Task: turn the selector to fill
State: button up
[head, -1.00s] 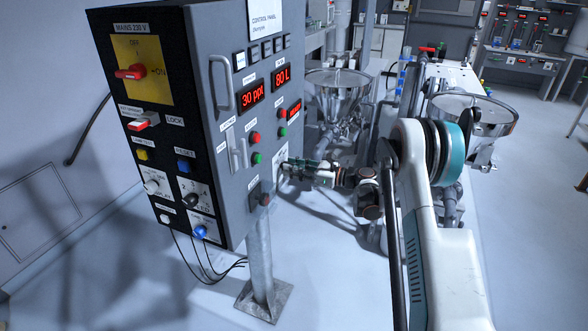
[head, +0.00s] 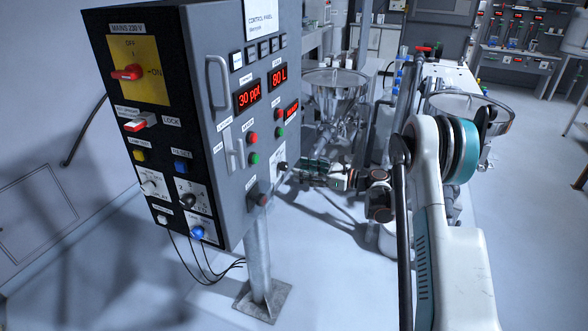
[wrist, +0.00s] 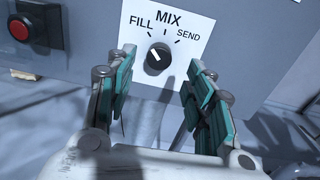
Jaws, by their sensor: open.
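The selector (wrist: 159,58) is a round black knob with a white pointer mark, on a white plate marked FILL, MIX and SEND. The pointer slants up and left, toward the FILL side. In the head view the selector (head: 283,167) shows small at the lower right of the panel's grey face. My gripper (wrist: 160,78) is open, its two teal-padded fingers to the left and right below the knob, with nothing between them. In the head view my gripper (head: 300,172) is just right of the panel, apart from the knob.
The grey control panel (head: 233,185) stands on a metal post (head: 257,262). A red button (wrist: 20,29) in a dark box is left of the selector plate. Steel hoppers (head: 335,84) stand behind my arm. The floor in front is clear.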

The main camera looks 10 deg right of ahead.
jog(key=v, duration=0.7)
jog(key=shift+d, duration=0.15)
jog(key=w+r+m+t+h, duration=0.2)
jog(key=r+m+t, duration=0.35)
jog(key=r, duration=0.75)
jog(key=w+r+m+t+h, duration=0.3)
jog(key=r+m, duration=0.5)
jog(key=r, duration=0.5)
jog(key=s+d+r+m+t+h+p, duration=0.15)
jog(key=s+r+m+h, duration=0.45)
jog(key=r+m+h, duration=0.8)
jog(key=s+a+f+m+g+y, duration=0.1)
jog(key=s+a+f+m+g, duration=0.3)
jog(key=s+f, duration=0.5)
jog(key=s+a+f+m+g+y+b, duration=0.1)
jog(key=s+a+f+m+g, duration=0.3)
jog(key=s+f+m, duration=0.5)
jog(key=s+a+f+m+g+y, duration=0.2)
jog(key=s+f, duration=0.7)
jog(key=s, duration=1.2)
jog(key=a+m+g, duration=0.2)
jog(key=m+g, duration=0.1)
jog(key=m, duration=0.1)
jog(key=shift+s+m+y, duration=0.15)
jog(key=shift+m+y, duration=0.15)
jog(key=shift+m, duration=0.05)
